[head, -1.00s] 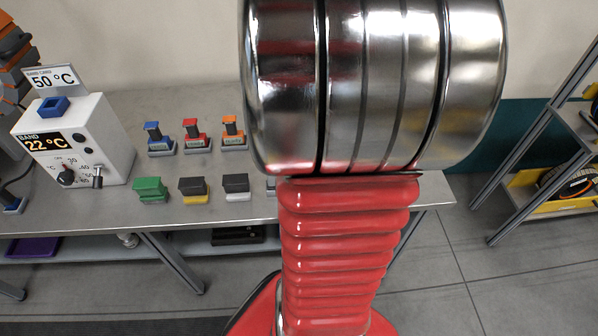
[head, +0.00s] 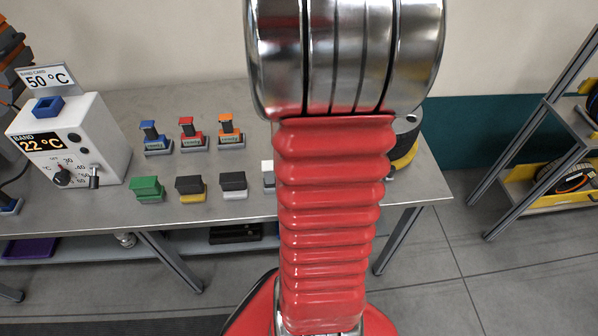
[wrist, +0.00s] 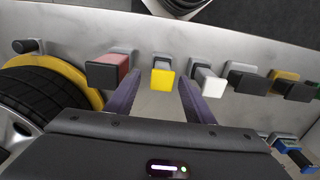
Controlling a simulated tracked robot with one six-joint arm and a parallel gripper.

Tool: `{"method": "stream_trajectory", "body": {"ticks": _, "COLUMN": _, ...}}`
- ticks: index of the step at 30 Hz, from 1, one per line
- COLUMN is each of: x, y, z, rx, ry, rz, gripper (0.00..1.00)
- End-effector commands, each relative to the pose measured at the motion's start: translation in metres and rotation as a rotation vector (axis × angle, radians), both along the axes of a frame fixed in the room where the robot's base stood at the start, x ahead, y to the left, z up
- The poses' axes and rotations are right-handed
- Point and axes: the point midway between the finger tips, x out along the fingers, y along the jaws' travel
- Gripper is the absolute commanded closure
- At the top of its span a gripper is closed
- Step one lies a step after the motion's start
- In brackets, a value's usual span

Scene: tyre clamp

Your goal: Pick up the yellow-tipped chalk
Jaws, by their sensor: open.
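The yellow-tipped chalk (wrist: 163,79) shows in the wrist view as a block with a bright yellow end and a pale grey holder behind it. My gripper (wrist: 158,84) is open, its two purple fingers on either side of the yellow end. In the head view my red arm hides the chalk and my gripper.
A tyre with a yellow rim (wrist: 50,95) lies farther left. A box with dials (head: 70,145) stands on the bench's left.

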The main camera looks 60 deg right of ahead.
Motion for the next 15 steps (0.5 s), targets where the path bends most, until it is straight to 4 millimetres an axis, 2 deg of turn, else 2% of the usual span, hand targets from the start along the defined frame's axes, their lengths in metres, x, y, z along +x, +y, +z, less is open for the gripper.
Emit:
{"method": "stream_trajectory", "body": {"ticks": 5, "x": -0.001, "y": 0.003, "z": -0.013, "rx": 0.002, "ry": 0.002, "rz": 0.000, "gripper": 0.52}}
{"method": "stream_trajectory", "body": {"ticks": 12, "x": -0.002, "y": 0.006, "z": -0.044, "rx": 0.003, "ry": 0.003, "rz": -0.001, "gripper": 0.52}}
{"method": "stream_trajectory", "body": {"ticks": 15, "x": -0.002, "y": 0.006, "z": -0.050, "rx": 0.002, "ry": 0.001, "rz": -0.001, "gripper": 0.52}}
